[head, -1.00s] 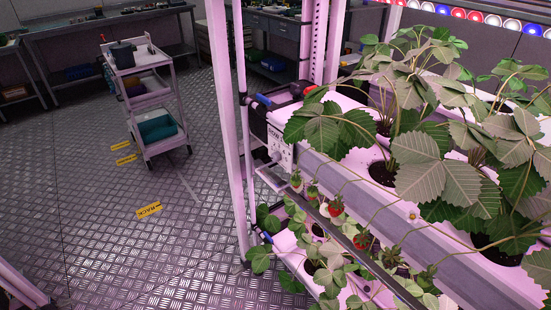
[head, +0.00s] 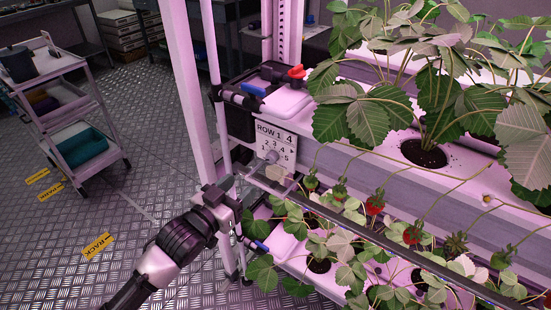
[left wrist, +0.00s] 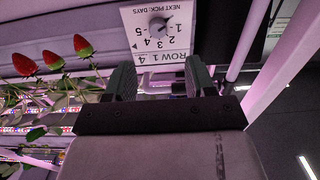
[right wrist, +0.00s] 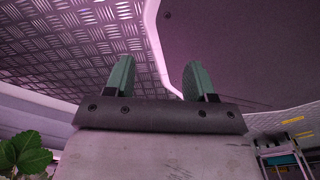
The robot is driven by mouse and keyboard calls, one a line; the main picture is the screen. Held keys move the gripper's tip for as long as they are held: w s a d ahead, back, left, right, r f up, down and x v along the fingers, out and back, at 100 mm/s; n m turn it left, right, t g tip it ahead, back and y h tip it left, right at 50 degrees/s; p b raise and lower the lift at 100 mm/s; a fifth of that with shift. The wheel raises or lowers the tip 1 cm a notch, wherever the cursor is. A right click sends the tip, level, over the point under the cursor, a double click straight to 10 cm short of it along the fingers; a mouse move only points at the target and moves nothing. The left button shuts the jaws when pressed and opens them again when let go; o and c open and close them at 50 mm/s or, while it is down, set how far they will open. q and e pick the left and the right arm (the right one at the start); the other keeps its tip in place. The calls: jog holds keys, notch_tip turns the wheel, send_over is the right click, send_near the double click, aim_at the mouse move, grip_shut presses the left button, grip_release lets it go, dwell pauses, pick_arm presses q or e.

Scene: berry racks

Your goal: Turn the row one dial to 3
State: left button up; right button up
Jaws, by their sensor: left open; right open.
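The row one dial is a small grey round knob (head: 272,156) on a white panel (head: 288,137) marked "ROW 1 4" at the rack's end. In the left wrist view the dial (left wrist: 158,27) shows upside down, ringed by the numbers 1 to 5 and "NEXT PICK, DAYS". I cannot tell surely which number it points at. My left gripper (head: 240,188) is just below and left of the panel in the head view. In the left wrist view its fingers (left wrist: 160,78) are apart and empty, short of the dial. My right gripper (right wrist: 158,72) is open and empty, seen only in its wrist view.
A rail (head: 350,228) runs along the rack front, with strawberries (head: 375,204) hanging near it right of the panel. A white rack post (head: 188,95) stands left. A trolley (head: 62,105) stands on the open floor behind.

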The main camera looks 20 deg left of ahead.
aim_at(269, 160)
pick_arm(q)
jog(key=x, duration=0.9)
jog(key=shift+d+r, duration=0.15)
jog(key=shift+d, duration=0.05)
jog(key=shift+w+d, duration=0.25)
jog(key=shift+w, duration=0.4)
jog(key=shift+c, duration=0.3)
jog(key=c, duration=0.9)
jog(key=shift+o, duration=0.2)
pick_arm(e)
jog(key=shift+d+r, duration=0.15)
jog(key=shift+d, duration=0.35)
pick_arm(q)
jog(key=shift+p, duration=0.3)
pick_arm(e)
jog(key=shift+r, duration=0.1)
